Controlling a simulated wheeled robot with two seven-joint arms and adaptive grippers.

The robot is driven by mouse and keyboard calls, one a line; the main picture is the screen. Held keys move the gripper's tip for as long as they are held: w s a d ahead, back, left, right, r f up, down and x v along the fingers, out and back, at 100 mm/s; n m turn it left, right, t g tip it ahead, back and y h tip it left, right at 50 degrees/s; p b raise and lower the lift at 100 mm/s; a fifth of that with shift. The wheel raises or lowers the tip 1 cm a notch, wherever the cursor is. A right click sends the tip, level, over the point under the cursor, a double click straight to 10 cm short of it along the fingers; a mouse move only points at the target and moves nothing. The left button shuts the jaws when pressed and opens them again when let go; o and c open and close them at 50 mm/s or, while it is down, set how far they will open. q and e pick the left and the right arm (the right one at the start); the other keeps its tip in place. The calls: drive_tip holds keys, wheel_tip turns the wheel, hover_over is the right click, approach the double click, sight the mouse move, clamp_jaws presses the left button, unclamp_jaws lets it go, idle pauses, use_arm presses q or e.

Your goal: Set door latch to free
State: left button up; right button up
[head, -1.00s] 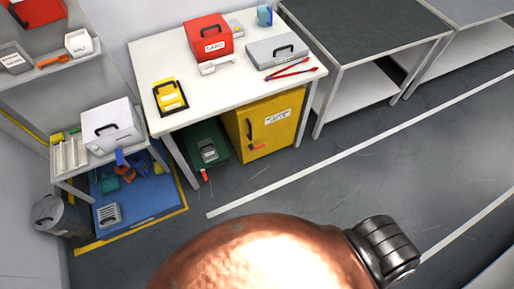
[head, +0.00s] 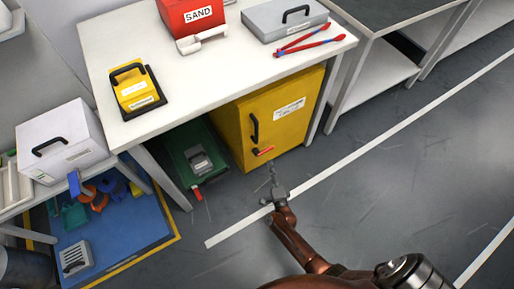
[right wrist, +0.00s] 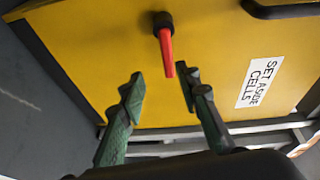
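The yellow cabinet (head: 285,117) stands under the white table, its door shut. The door latch (head: 263,151) is a red lever on a dark pivot, low on the door below a black handle (head: 254,128). In the head view the lever points right, roughly level. My right gripper (head: 272,172) is just in front of the door, near the latch. In the right wrist view its two fingers (right wrist: 164,82) are apart and empty, and the red lever (right wrist: 167,55) points toward the gap between them. Contact is not clear. My left gripper is out of view.
The white table (head: 225,75) overhangs the cabinet and holds a red sand box, a grey case and red-blue tongs. The floor in front is clear.

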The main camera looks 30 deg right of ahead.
sight(268, 151)
drive_tip(key=w+d+b, duration=0.1)
drive_tip(key=w, duration=0.1)
drive_tip(key=w+d+m+h+b, duration=0.1)
drive_tip(key=w, duration=0.2)
drive_tip(key=w+d+m+b, duration=0.1)
drive_tip(key=w, duration=0.2)
drive_tip(key=shift+w+d+r, duration=0.15)
drive_tip(key=shift+d+r, duration=0.05)
drive_tip(key=shift+w+d+r+b, duration=0.1)
drive_tip(key=shift+w+d+b, duration=0.05)
drive_tip(key=shift+w+b, duration=0.2)
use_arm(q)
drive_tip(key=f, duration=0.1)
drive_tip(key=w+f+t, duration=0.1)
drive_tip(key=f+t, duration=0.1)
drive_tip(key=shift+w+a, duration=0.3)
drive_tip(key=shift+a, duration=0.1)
use_arm(e)
clamp_jaws()
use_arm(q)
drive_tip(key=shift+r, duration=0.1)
